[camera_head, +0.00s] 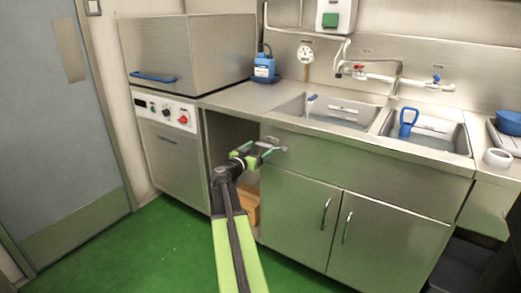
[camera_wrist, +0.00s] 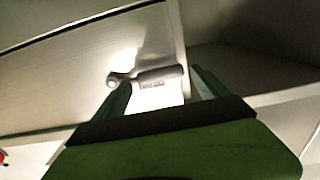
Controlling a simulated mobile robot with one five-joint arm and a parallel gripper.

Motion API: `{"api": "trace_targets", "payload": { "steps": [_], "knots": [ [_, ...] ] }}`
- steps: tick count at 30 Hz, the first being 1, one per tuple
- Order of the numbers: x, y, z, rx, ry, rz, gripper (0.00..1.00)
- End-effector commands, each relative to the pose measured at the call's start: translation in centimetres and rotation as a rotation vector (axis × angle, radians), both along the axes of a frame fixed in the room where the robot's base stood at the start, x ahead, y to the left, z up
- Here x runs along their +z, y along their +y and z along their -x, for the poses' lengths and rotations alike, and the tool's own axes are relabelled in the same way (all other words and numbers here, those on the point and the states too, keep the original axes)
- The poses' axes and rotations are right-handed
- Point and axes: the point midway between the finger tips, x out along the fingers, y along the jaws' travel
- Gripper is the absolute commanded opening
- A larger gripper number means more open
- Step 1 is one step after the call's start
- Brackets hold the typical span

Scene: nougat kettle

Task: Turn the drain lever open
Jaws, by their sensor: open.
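The drain lever (camera_head: 277,147) is a small metal handle on the steel front below the sinks, near the cabinet's left edge. In the wrist view the lever (camera_wrist: 158,76) lies roughly sideways, with a round knob end at left and a marked grip at right. My gripper (camera_head: 262,153) is open at the lever. In the wrist view, my gripper's (camera_wrist: 162,75) two fingers stand apart, with the lever's grip showing between them. I cannot tell whether either finger touches it.
Two sink basins (camera_head: 335,111) are set in the counter above. A blue-handled tool (camera_head: 408,122) stands in the right basin. Cabinet doors (camera_head: 290,205) lie below. An open bay with a cardboard box (camera_head: 248,203) is behind my arm. Green floor (camera_head: 150,245) is clear at left.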

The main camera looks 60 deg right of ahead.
Motion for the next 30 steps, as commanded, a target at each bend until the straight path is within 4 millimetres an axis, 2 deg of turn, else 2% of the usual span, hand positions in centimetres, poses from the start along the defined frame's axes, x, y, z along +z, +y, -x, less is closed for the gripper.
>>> {"api": "trace_targets", "payload": {
  "steps": [4, 13, 30],
  "knots": [
    [0.0, -1.37, -0.02, -0.001, 0.0, 0.0, 0.85],
    [-0.01, -1.53, 0.09, -0.001, 0.0, 0.0, 0.83],
    [-0.01, -1.54, 0.13, -0.002, 0.0, 0.0, 0.09]
  ]
}}
